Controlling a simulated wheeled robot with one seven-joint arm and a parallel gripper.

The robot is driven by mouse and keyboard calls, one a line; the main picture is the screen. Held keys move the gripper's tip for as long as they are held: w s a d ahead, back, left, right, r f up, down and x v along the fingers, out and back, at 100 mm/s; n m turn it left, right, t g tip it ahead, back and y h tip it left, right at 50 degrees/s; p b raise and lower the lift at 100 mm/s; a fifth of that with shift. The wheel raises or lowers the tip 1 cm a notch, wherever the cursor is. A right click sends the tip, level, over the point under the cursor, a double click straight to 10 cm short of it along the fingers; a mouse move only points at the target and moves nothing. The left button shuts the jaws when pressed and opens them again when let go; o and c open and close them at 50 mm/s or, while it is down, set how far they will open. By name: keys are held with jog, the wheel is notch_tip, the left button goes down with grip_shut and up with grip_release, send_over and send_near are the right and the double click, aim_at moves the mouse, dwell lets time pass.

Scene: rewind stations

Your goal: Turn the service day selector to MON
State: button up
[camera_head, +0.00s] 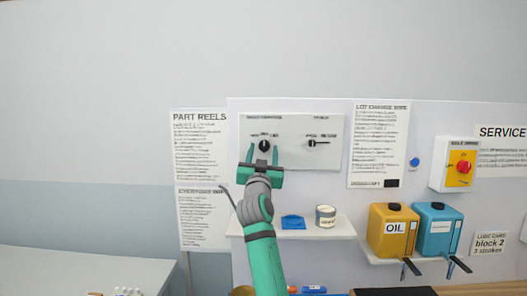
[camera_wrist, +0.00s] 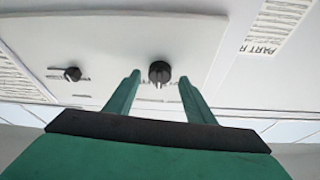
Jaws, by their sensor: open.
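A pale control panel (camera_head: 325,159) on the wall carries two black knobs. The left knob (camera_head: 264,144) and the right knob (camera_head: 312,142) each have small labels around them that are too blurred to read. I cannot tell from the lettering which is the service day selector. My gripper (camera_head: 262,153) is open and empty, just below and in front of the left knob. In the wrist view, where the panel appears turned over, that knob (camera_wrist: 159,72) lies between the fingertips, seemingly beyond them and untouched. The other knob (camera_wrist: 72,74) is off to the left there.
Below the panel, a white shelf (camera_head: 339,229) holds a blue item (camera_head: 292,222) and a can (camera_head: 325,216). To the right are a yellow oil container (camera_head: 392,232), a blue container (camera_head: 437,233) and a red-knobbed yellow switch (camera_head: 461,167).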

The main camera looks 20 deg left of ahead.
jog(key=shift+w+a+r, duration=0.15)
jog(key=shift+w+r, duration=0.1)
jog(key=shift+w, duration=0.3)
jog(key=shift+c, duration=0.3)
jog(key=c, duration=1)
jog(key=shift+n+y, duration=0.4)
jog(key=shift+n, duration=0.2)
jog(key=n+y, duration=0.1)
jog(key=n, duration=0.2)
jog(key=n+g+y, duration=0.1)
jog(key=n, duration=0.1)
jog(key=shift+w+d+y, duration=0.1)
jog(key=shift+d+y, duration=0.15)
jog(key=shift+y, duration=0.05)
jog(key=shift+n+g+y, duration=0.55)
jog(key=shift+n, duration=1.1)
jog(key=shift+n+g+y, duration=0.55)
jog(key=shift+n, duration=1.4)
